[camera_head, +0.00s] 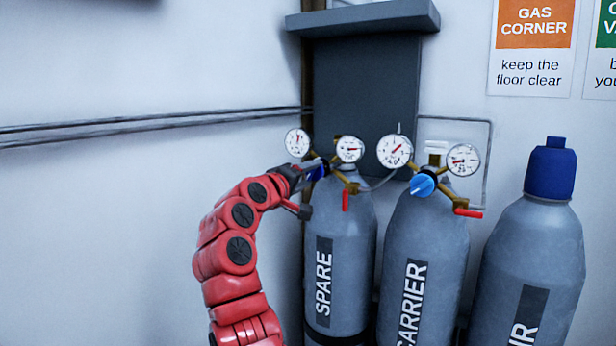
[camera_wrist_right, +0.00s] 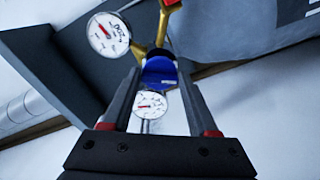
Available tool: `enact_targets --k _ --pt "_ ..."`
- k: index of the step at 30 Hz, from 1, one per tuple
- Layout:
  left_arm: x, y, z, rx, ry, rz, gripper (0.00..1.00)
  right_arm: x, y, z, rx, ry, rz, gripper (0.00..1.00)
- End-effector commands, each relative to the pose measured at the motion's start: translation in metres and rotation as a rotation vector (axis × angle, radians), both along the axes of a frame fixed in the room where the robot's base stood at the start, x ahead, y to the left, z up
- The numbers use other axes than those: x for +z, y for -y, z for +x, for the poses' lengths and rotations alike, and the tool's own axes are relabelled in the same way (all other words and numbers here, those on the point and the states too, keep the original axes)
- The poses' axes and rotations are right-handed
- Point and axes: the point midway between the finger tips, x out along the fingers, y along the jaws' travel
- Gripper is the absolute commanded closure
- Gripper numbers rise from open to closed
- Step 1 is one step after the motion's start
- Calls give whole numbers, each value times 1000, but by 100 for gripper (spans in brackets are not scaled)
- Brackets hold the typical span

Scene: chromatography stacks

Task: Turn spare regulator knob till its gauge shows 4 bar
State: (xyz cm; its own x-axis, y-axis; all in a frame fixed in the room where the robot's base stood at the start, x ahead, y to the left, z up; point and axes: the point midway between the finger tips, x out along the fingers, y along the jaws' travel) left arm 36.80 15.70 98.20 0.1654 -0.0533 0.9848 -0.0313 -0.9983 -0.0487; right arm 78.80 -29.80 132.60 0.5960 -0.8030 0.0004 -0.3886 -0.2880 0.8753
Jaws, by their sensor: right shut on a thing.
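The spare cylinder (camera_head: 345,235) is grey, upright and labelled SPARE. Its regulator has two round white gauges, a left gauge (camera_head: 298,142) and a right gauge (camera_head: 350,149). The exact readings are too small to tell. The blue regulator knob (camera_head: 318,172) is mostly hidden by my right gripper (camera_head: 314,166) in the head view. In the right wrist view the blue knob (camera_wrist_right: 159,73) sits between the two fingertips, and the gripper is shut on it. Both gauges show there too, one upper left (camera_wrist_right: 109,34) and one between the fingers (camera_wrist_right: 149,104). My left gripper is not in view.
The CARRIER cylinder (camera_head: 425,245) stands close on the right, with its own gauges (camera_head: 395,151) and light blue knob (camera_head: 422,185). A blue-capped cylinder (camera_head: 530,260) stands farther right. Pipes (camera_head: 150,124) run along the wall. The space left of my arm is clear.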

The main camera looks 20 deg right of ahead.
Motion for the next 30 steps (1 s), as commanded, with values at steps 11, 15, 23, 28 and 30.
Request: enact_targets --k 11,15,23,28,30 --pt "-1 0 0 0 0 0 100 -2 0 0 -1 12 14 96" --pt "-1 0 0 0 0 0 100 -2 0 0 -1 12 14 96" --pt "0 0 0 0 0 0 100 -1 0 0 -1 13 13 10" --pt "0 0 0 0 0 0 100 -1 0 0 0 14 12 10" --pt "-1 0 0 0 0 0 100 -1 -2 -1 0 15 12 10"
